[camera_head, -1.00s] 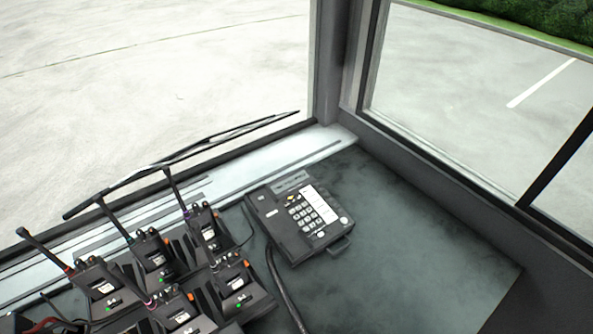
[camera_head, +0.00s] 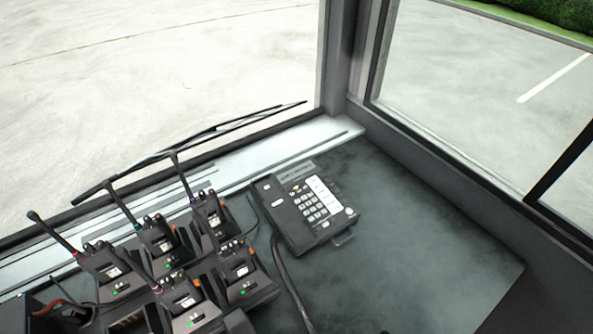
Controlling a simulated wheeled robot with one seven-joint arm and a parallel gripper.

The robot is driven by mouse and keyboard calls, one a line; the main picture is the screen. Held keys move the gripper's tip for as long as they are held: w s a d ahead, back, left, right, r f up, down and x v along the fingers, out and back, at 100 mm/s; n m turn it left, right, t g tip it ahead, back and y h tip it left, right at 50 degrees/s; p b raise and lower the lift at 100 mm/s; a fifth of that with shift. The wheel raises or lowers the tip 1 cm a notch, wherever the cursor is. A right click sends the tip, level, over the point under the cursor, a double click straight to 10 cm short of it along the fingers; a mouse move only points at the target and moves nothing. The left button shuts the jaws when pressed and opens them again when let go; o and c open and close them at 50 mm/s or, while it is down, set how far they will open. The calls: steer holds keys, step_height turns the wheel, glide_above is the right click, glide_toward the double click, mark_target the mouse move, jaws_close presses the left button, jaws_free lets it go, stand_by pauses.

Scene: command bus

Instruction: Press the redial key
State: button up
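A black desk phone (camera_head: 300,214) lies on the dark grey dash surface, near the corner of the windows. It has a block of white number keys (camera_head: 313,204), a white label strip (camera_head: 323,192) beside them and a small display at its top. The handset lies along its left side, with a cord running down from it. The redial key cannot be told apart from the other keys at this size. My gripper is not in view.
Several handheld radios (camera_head: 160,244) with antennas stand in chargers left of the phone. The dash surface (camera_head: 420,255) right of the phone is clear. A window post (camera_head: 341,55) and a side window sill bound it behind and to the right.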

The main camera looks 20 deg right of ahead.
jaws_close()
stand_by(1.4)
